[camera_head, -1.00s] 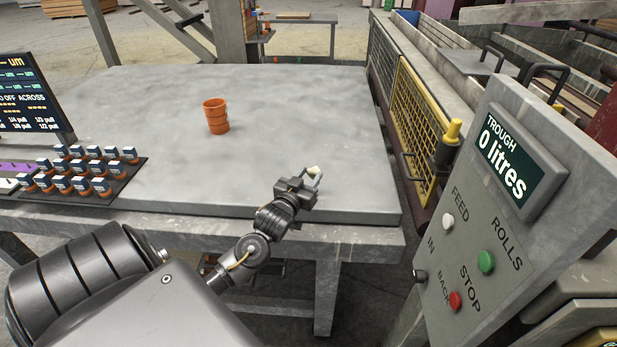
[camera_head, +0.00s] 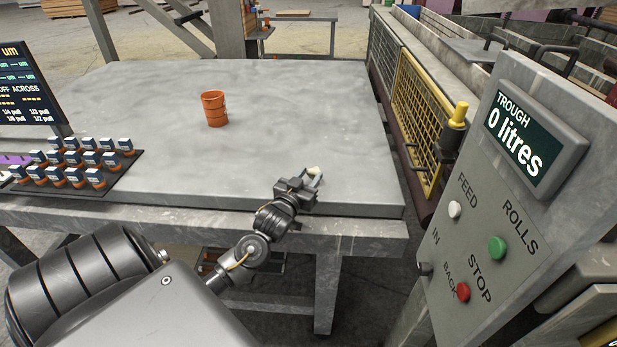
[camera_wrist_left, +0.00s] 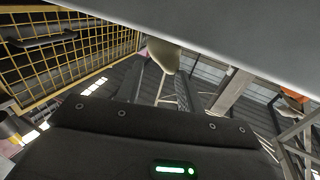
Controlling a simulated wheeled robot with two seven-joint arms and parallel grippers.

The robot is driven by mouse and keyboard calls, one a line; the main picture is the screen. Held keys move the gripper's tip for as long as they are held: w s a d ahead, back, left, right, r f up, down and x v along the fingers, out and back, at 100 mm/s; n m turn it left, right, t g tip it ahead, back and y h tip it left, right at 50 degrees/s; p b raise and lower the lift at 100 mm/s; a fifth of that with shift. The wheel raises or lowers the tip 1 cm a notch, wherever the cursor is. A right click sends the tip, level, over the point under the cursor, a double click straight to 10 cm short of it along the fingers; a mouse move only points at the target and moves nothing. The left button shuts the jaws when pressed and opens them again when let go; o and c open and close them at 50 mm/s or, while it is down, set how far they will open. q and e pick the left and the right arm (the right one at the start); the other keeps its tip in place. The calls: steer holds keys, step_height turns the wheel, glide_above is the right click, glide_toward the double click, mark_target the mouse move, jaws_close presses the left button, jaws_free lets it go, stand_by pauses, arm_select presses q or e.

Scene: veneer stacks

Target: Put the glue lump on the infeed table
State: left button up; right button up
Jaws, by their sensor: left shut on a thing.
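The glue lump (camera_head: 313,170) is a small cream-coloured piece held at the tips of my left gripper (camera_head: 311,174). The gripper is shut on it near the front right part of a large grey table (camera_head: 270,110), which I take to be the infeed table. The lump also shows in the left wrist view (camera_wrist_left: 163,54), between the finger ends, with the table's edge (camera_wrist_left: 250,35) close beside it. I cannot tell whether the lump touches the table. My right gripper is in neither view.
An orange cup (camera_head: 214,109) stands on the table. A control panel (camera_head: 490,215) reading "TROUGH 0 litres" and a yellow mesh guard (camera_head: 418,118) are at the right. The table's middle is clear.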

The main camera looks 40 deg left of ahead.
arm_select(q)
steer(key=shift+f, duration=0.45)
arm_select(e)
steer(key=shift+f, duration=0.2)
arm_select(q)
steer(key=o, duration=1.2)
steer(key=shift+c, duration=0.2)
steer(key=b+v, duration=0.1)
steer(key=v, duration=1)
steer(key=shift+b, duration=0.4)
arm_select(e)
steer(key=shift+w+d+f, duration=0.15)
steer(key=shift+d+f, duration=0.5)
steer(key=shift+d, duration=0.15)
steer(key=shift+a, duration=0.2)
